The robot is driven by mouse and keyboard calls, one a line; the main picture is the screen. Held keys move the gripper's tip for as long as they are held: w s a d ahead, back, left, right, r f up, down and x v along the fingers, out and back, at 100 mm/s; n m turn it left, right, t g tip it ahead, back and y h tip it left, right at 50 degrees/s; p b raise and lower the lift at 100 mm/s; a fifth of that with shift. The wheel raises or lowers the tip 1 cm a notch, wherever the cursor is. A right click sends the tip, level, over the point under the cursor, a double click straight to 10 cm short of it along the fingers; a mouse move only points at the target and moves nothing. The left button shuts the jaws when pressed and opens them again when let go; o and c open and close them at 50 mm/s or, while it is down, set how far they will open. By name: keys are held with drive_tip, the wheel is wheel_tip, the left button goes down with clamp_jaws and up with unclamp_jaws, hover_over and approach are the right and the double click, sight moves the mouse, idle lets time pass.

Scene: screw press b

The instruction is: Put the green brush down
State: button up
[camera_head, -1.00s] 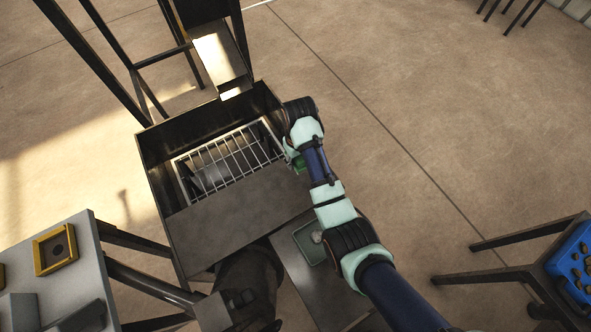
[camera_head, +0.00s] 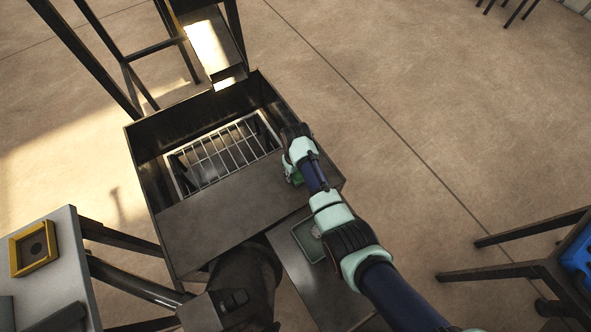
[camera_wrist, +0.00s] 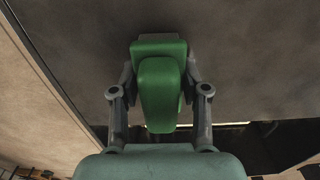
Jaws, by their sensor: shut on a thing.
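The green brush (camera_wrist: 160,85) is between the fingers of my gripper (camera_wrist: 160,100) in the wrist view, and the fingers are shut on it. Its green body points up the picture, over a dark metal surface; I cannot tell whether it touches that surface. In the head view only a small green part of the brush (camera_head: 296,178) shows beside my wrist, at the right side of the metal box. My arm hides the rest of it and the fingertips.
The open metal box (camera_head: 150,165) holds a wire grate (camera_head: 222,152), with a flat dark cover (camera_head: 235,212) in front. A shallow green-grey tray (camera_head: 306,240) lies on a lower shelf beside my arm. A table with a yellow frame (camera_head: 34,248) stands left; a blue bin (camera_head: 580,255) stands right.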

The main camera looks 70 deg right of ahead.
drive_tip(key=o, duration=1.2)
wheel_tip(320, 180, up, 12)
drive_tip(key=p, duration=0.4)
drive_tip(key=shift+r+p, duration=0.15)
drive_tip(key=shift+p, duration=0.25)
